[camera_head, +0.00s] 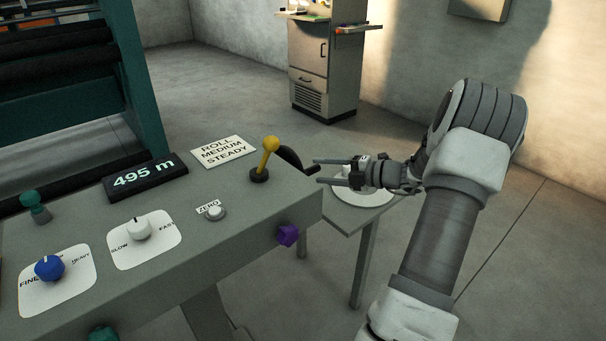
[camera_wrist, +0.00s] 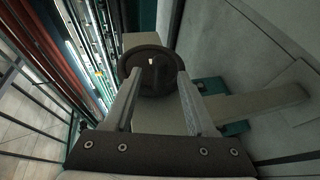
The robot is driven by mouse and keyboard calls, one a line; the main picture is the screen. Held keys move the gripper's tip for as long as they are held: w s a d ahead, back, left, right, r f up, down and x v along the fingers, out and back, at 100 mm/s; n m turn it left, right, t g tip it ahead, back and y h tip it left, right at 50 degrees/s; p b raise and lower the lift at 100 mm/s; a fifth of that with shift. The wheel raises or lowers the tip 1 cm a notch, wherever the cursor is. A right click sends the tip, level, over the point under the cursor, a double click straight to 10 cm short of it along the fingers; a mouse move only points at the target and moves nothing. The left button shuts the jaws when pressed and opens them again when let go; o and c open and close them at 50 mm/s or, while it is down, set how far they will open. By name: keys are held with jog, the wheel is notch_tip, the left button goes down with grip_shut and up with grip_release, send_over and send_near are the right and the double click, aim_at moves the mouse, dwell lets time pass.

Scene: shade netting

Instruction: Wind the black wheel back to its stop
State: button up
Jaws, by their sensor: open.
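The black wheel (camera_head: 289,158) is on the far right end of the grey console, seen nearly edge-on in the head view and partly hidden by the console top. In the wrist view the black wheel (camera_wrist: 151,53) faces me as a round dark rim with a bar or knob across its middle. My gripper (camera_head: 317,171) is open, its two fingers pointing left at the wheel. In the wrist view my gripper (camera_wrist: 160,73) has one fingertip towards each side of the wheel. Nothing is held. I cannot tell whether the fingertips touch the wheel.
The console carries a yellow lever (camera_head: 268,152) near the wheel, a 495 m display (camera_head: 144,179), a ZERO button (camera_head: 216,212), a white knob (camera_head: 139,228), a blue knob (camera_head: 48,268) and a purple knob (camera_head: 288,235). A small table (camera_head: 345,213) stands below my gripper.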

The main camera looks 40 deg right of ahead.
aim_at(303, 169)
jog(key=b+x, duration=0.1)
jog(key=x, duration=0.5)
jog(key=shift+w+a, duration=0.1)
jog(key=shift+w, duration=0.2)
grip_shut()
